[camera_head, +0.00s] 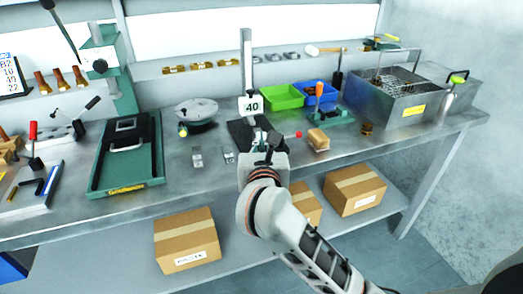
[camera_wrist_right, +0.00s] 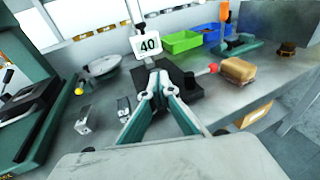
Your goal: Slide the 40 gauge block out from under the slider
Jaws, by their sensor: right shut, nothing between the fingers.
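A white plate marked 40 (camera_head: 250,106) sits low on an upright metal column (camera_head: 246,62) above a dark base (camera_head: 240,130). The plate also shows in the right wrist view (camera_wrist_right: 147,45). I cannot make out a separate slider or a block beneath it; my right gripper hides part of that spot. My right gripper (camera_wrist_right: 156,82) is shut and empty, its fingertips just in front of and below the plate; contact cannot be told. It also shows in the head view (camera_head: 268,143). Two small grey blocks (camera_head: 197,157) (camera_head: 228,155) lie left of the base, their marks unreadable. My left gripper is not in view.
A red-tipped lever (camera_head: 298,134) and a tan block (camera_head: 318,140) are right of the gripper. Green (camera_head: 283,96) and blue (camera_head: 319,92) bins stand behind. A round grey dish (camera_head: 196,112) and a green-framed tray (camera_head: 126,188) are to the left. Bare bench lies between them.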

